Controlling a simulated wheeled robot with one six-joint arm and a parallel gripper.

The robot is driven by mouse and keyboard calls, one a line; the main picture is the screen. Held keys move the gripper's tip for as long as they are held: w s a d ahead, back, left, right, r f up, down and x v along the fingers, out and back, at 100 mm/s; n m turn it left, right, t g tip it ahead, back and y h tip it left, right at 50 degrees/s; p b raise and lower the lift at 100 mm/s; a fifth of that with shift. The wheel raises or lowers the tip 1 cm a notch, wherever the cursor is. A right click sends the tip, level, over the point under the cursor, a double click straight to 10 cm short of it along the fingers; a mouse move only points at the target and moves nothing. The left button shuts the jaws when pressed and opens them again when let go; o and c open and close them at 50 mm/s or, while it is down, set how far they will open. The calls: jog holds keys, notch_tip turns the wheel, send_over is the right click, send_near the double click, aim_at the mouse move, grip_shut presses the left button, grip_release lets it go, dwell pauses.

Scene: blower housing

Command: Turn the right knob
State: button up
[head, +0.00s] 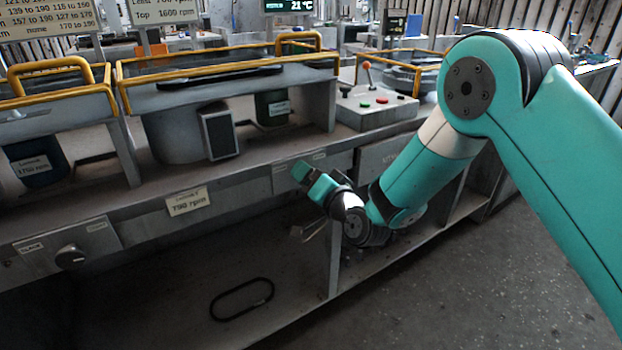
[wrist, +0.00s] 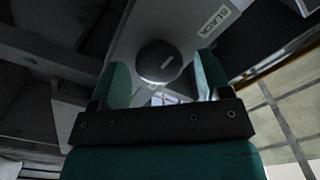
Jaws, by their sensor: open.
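The right knob (wrist: 158,60) is a dark round knob with a pale mark on its face, on a grey panel beside a SLACK label (wrist: 214,20). My gripper (wrist: 162,78) is open, with its two teal fingers on either side of the knob in the wrist view. I cannot tell whether they touch it. In the head view my gripper (head: 307,176) is at the bench front, in front of the right labelled plate (head: 318,163), and hides the knob there. The left knob (head: 70,257) sits on its own plate at the far left, clear of my gripper.
A control box (head: 375,106) with a red-topped lever and coloured buttons stands on the bench. Yellow-railed housings (head: 225,80) stand left of it. A black belt loop (head: 242,298) lies on the lower shelf. The floor at the lower right is clear.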

jog(key=b+v, duration=1.5)
jog(key=v, duration=0.2)
jog(key=shift+s+d+b, duration=0.2)
jog(key=shift+b, duration=0.1)
